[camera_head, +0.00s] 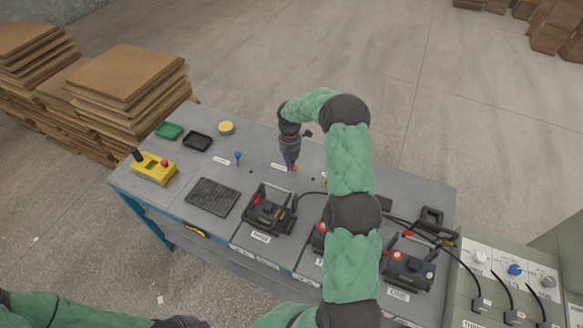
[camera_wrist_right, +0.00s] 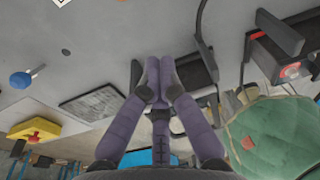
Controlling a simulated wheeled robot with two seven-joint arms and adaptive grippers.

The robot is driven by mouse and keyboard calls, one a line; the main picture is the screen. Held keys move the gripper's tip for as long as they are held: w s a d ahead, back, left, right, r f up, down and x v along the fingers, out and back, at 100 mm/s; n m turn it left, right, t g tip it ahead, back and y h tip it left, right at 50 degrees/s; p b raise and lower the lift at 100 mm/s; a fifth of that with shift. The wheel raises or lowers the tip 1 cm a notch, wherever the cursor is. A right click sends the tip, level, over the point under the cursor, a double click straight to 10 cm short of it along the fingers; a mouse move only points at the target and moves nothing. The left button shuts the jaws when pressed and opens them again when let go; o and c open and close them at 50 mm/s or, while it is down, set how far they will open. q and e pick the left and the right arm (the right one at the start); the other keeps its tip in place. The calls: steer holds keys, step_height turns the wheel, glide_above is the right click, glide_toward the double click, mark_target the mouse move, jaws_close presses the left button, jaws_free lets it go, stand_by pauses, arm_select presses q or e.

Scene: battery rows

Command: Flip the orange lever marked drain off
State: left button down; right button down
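My right gripper (camera_head: 290,165) points down at the back of the grey bench. A small bit of orange, the lever (camera_head: 295,169), shows right at its fingertips, beside a white label (camera_head: 279,167) too small to read. I cannot tell whether they touch. In the right wrist view the purple fingers (camera_wrist_right: 158,64) are together with nothing visible between them, and the orange lever is not visible there. A blue-knobbed lever (camera_head: 238,156) stands to the left with its own label (camera_head: 221,160); its knob also shows in the wrist view (camera_wrist_right: 22,80). My left gripper is not in view.
Black battery units (camera_head: 268,209) (camera_head: 407,264) with cables line the front of the bench. A dark ribbed mat (camera_head: 212,196), a yellow control box (camera_head: 154,168), trays (camera_head: 198,141) and a yellow button (camera_head: 226,127) lie left. A switch panel (camera_head: 512,285) stands right.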

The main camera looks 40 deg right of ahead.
steer(key=f, duration=0.6)
steer(key=s+f, duration=0.1)
steer(key=f, duration=0.2)
steer(key=shift+a, duration=0.4)
steer(key=shift+w+d+r, duration=0.25)
steer(key=shift+w+d, duration=0.7)
steer(key=shift+d, duration=0.3)
steer(key=shift+w+d+r, duration=0.1)
steer(key=shift+w+d, duration=0.1)
steer(key=shift+d, duration=0.15)
steer(key=shift+w+d+r+b, duration=0.35)
steer(key=shift+d+b, duration=0.15)
steer(key=shift+b, duration=0.1)
steer(key=shift+w+d+r+b, duration=0.1)
steer(key=shift+d+b, duration=0.2)
steer(key=shift+b, duration=0.05)
steer(key=shift+w+d+r+b, duration=0.1)
steer(key=shift+w+d+b, duration=0.2)
steer(key=shift+d+b, duration=0.25)
steer(key=shift+w+d+r+b, duration=0.1)
steer(key=shift+w+d+b, duration=0.15)
steer(key=shift+d+b, duration=0.2)
steer(key=shift+r, duration=0.2)
